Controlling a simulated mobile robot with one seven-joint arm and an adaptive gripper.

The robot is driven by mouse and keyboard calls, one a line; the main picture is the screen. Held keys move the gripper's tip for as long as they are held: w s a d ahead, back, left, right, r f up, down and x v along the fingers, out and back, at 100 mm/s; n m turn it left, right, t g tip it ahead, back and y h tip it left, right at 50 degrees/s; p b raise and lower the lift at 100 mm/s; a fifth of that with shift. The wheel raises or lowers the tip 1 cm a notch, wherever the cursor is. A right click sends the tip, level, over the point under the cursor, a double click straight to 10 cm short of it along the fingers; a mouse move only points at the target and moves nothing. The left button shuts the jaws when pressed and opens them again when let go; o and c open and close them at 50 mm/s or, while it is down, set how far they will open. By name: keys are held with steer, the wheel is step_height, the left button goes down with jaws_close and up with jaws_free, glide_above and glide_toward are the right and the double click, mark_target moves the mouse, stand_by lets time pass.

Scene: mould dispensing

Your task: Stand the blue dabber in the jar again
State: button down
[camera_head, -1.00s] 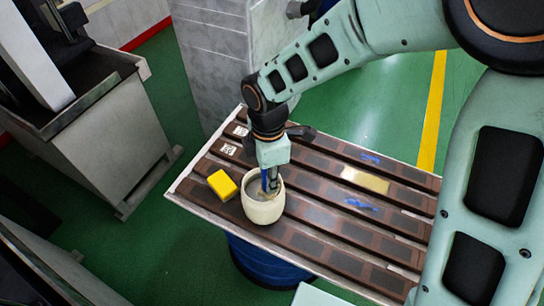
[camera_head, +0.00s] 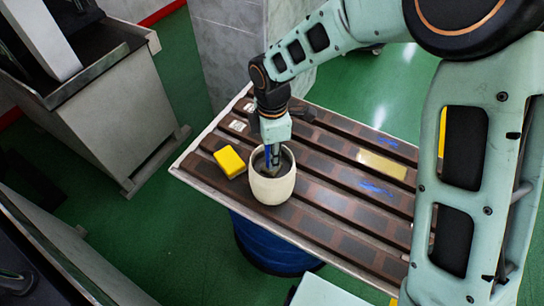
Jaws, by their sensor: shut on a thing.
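The cream jar (camera_head: 272,186) stands upright on the brown slatted table, with its open mouth facing up. My gripper (camera_head: 274,163) points down into the jar's mouth and is shut on the blue dabber (camera_head: 267,155). A thin blue length of the dabber shows beside the fingers. Its lower end is hidden by the jar's wall, so I cannot tell whether it touches the bottom. The fingertips are at or just inside the rim.
A yellow block (camera_head: 229,162) lies close to the left of the jar. A flat pale yellow plate (camera_head: 382,165) and blue marks lie on the table (camera_head: 330,228) to the right. A blue drum (camera_head: 268,250) stands below the table's front edge.

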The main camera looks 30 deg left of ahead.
steer(key=shift+f, duration=0.2)
steer(key=c, duration=1.6)
jaws_free()
steer(key=shift+r, duration=0.1)
step_height(320, 180, up, 12)
steer(key=shift+r, duration=0.15)
